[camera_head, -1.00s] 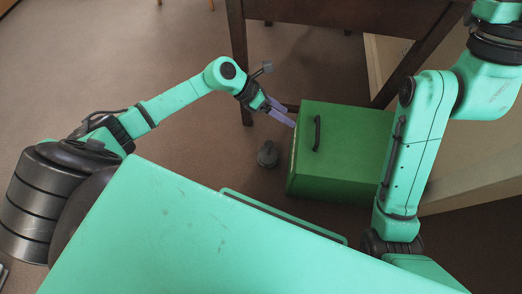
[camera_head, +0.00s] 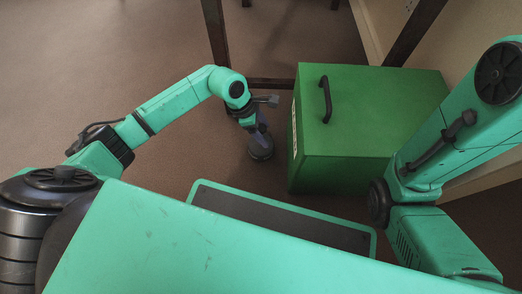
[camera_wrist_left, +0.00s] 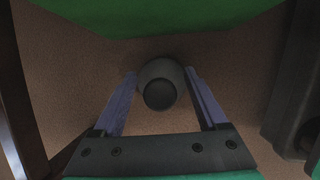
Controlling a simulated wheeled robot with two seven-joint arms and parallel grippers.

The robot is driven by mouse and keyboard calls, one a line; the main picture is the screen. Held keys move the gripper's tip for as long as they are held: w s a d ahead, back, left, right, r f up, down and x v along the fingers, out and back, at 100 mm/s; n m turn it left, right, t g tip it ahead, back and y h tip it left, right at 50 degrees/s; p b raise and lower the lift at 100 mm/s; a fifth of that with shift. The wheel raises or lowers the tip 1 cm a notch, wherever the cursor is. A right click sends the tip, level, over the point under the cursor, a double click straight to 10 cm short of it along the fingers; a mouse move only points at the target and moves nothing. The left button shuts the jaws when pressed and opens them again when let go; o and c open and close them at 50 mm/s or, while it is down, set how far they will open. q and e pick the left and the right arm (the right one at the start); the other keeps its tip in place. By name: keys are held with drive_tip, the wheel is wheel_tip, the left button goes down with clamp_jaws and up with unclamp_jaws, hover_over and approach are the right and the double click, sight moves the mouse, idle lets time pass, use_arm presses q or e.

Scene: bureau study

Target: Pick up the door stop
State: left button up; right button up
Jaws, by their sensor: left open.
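The door stop (camera_head: 261,149) is a small dark grey rounded piece standing on the brown floor, left of the green box. It also shows in the left wrist view (camera_wrist_left: 160,88), between the two purple fingers. My left gripper (camera_head: 262,131) points down just above the door stop. In the left wrist view my left gripper (camera_wrist_left: 162,98) is open, with a finger on each side of the door stop. The left finger looks close to it; I cannot tell whether it touches. My right arm is at the right, but its gripper is out of view.
A green box (camera_head: 375,130) with a black handle stands right of the door stop. Dark wooden furniture legs (camera_head: 214,35) stand behind it, with a low bar (camera_head: 270,84) between them. Open floor (camera_head: 110,50) lies to the left.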

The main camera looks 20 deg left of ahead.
use_arm(q)
drive_tip(key=shift+d+f, duration=0.2)
drive_tip(key=shift+f, duration=0.5)
drive_tip(key=shift+r, duration=0.2)
clamp_jaws()
idle(0.5)
drive_tip(key=shift+w+r, duration=0.1)
